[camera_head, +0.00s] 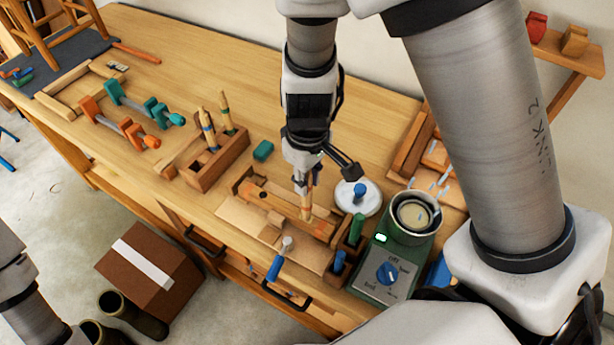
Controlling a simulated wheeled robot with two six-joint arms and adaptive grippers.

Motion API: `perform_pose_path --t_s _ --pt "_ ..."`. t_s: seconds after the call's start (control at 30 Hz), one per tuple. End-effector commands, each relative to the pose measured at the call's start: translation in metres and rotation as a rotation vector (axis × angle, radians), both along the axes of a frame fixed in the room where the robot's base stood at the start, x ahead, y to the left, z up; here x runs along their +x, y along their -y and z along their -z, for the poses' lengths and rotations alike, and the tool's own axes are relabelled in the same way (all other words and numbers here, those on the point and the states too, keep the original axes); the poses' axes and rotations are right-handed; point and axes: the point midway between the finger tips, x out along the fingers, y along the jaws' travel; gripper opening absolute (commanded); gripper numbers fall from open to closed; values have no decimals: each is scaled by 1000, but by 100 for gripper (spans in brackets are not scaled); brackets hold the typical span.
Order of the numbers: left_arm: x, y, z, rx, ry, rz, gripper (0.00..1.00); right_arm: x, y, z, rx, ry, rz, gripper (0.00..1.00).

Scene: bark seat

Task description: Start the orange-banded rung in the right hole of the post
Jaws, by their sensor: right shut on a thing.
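The orange-banded rung (307,205) is a thin light wooden dowel held upright. My right gripper (304,180) is shut on it from above. The post (277,206) is a pale wooden bar lying in a wooden cradle on the bench. A dark hole (263,195) shows toward its left part. The rung's lower end meets the right part of the post in the picture and covers the spot where the right hole would show. I cannot tell whether the end is in the hole, touching, or just above. My left gripper is out of view.
A wooden block (215,168) holds banded rungs left of the cradle. A green glue pot heater (393,262) and a white dish (358,197) stand to the right. A mallet (280,260) lies in front. Clamps (128,128) lie at the left.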

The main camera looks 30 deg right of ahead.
Motion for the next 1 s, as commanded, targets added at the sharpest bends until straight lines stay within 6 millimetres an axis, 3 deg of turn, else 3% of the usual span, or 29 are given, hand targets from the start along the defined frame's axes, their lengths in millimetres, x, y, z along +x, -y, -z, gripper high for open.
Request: perform_pose_path --t_s 0.4,0.43,0.5,0.83,1.0 --pt "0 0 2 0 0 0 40 0 0 2 0 0 0 0" --pt "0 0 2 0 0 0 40 0 0 2 0 0 0 29" --pt "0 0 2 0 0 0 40 0 0 2 0 0 0 51" --pt "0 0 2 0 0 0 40 0 0 0 0 1 -1 51" --pt "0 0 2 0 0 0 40 1 0 -24 2 6 -2 51"
